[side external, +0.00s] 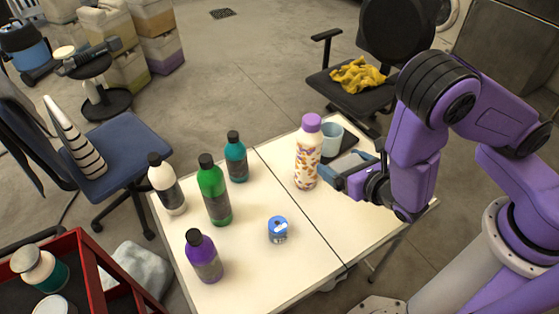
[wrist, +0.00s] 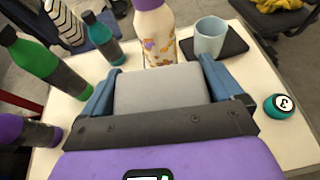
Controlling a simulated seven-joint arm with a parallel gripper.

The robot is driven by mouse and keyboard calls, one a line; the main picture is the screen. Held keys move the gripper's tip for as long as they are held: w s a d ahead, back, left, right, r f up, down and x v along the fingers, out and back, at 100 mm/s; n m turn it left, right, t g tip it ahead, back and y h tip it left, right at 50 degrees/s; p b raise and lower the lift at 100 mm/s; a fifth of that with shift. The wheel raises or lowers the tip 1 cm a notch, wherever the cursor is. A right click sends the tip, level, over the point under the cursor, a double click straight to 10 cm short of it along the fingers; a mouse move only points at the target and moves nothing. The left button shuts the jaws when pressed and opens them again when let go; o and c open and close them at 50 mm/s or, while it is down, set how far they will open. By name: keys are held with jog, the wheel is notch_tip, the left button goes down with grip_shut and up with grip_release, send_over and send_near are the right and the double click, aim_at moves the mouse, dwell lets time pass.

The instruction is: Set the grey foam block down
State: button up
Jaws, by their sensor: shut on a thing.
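My gripper (wrist: 160,72) is shut on the grey foam block (wrist: 160,91), with a blue finger on each side of it in the wrist view. In the side view my gripper (side external: 340,174) is low over the right part of the white folding table (side external: 270,275), right of the patterned bottle. There the block is mostly hidden by the fingers and my arm. I cannot tell whether its underside touches the table.
The patterned bottle (side external: 309,155) and a light blue cup (side external: 331,141) on a dark mat stand close by. Several bottles, including a green one (side external: 214,192), and a blue-lidded jar (side external: 277,229) stand leftward. A teal ball (wrist: 281,106) lies right of the block.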

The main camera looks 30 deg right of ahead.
notch_tip(320, 180, up, 9)
jog(key=shift+r, duration=0.1)
jog(key=shift+w+a, duration=0.15)
jog(key=shift+w, duration=0.05)
jog(key=w+a+m+h, duration=0.2)
jog(key=w+a+h, duration=0.15)
jog(key=w, duration=0.35)
jog(key=m+g+h, duration=0.4)
jog(key=m+h, duration=0.1)
jog(key=m, duration=0.1)
send_over(277, 156)
jog(key=shift+d+f, duration=0.1)
jog(key=shift+f, duration=13.9)
jog(key=shift+f, duration=0.15)
